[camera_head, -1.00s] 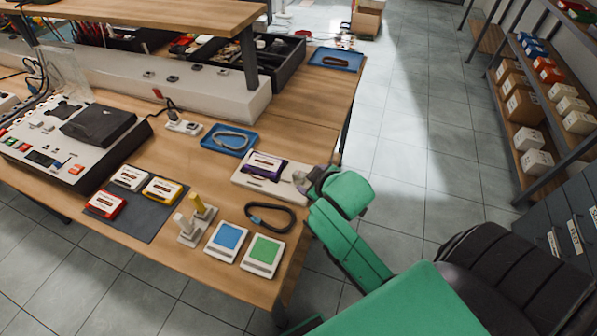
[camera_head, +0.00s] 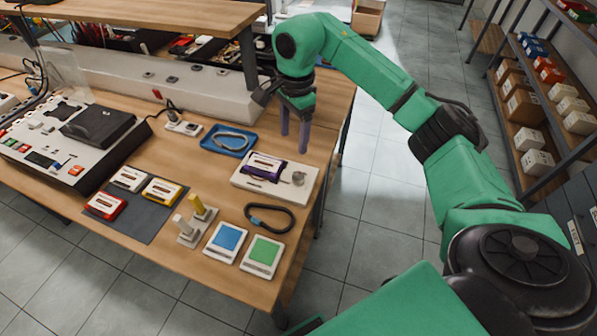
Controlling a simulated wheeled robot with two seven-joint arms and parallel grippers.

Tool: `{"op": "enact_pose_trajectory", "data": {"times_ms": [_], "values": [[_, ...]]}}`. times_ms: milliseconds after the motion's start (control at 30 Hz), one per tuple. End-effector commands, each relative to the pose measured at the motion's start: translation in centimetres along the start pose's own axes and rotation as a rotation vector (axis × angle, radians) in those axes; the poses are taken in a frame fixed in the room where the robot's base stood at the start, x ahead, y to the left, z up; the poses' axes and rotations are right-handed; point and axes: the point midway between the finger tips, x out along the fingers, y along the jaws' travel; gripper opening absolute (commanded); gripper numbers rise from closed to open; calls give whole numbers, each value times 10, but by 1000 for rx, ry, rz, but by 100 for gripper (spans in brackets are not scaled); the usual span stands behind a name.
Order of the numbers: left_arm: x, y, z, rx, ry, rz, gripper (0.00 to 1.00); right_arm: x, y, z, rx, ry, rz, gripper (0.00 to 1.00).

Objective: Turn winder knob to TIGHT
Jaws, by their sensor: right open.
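The winder is a white board (camera_head: 245,184) lying on the wooden table, with a purple cassette (camera_head: 264,167) on it. Its small round grey knob (camera_head: 298,178) is at the board's right end and in plain sight; I cannot read any TIGHT marking. My right gripper (camera_head: 294,138) is open and empty, fingers pointing down, behind the winder and apart from the knob. My left gripper is not in view.
A blue tray (camera_head: 228,140) with a grey loop sits behind the winder. A black strap loop (camera_head: 270,218), blue pad (camera_head: 226,242) and green pad (camera_head: 261,257) lie in front. Cassettes rest on a dark mat (camera_head: 144,222) at left. The table's right edge is close to the winder.

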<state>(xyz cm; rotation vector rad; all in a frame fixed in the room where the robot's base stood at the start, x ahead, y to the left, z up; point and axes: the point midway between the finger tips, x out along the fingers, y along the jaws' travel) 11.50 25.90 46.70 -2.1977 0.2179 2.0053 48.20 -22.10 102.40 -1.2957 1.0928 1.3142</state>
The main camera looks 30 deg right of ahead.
Motion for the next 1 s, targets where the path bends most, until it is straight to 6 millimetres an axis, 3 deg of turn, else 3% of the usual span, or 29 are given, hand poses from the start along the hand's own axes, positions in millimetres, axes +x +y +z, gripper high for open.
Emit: {"op": "enact_pose_trajectory", "data": {"times_ms": [67, 167, 500, 700, 1000], "values": [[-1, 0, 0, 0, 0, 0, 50, -2, 5, -12, 7, 39, 28, 74], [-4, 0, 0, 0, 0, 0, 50, 9, 6, -12, 6, 40, 33, 74], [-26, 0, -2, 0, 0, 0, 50, 94, 8, -13, 5, 34, 33, 74], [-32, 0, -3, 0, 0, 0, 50, 133, 9, -14, 5, 34, 29, 74], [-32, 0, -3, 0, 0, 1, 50, 143, 8, -15, 3, 35, 26, 74]]}}
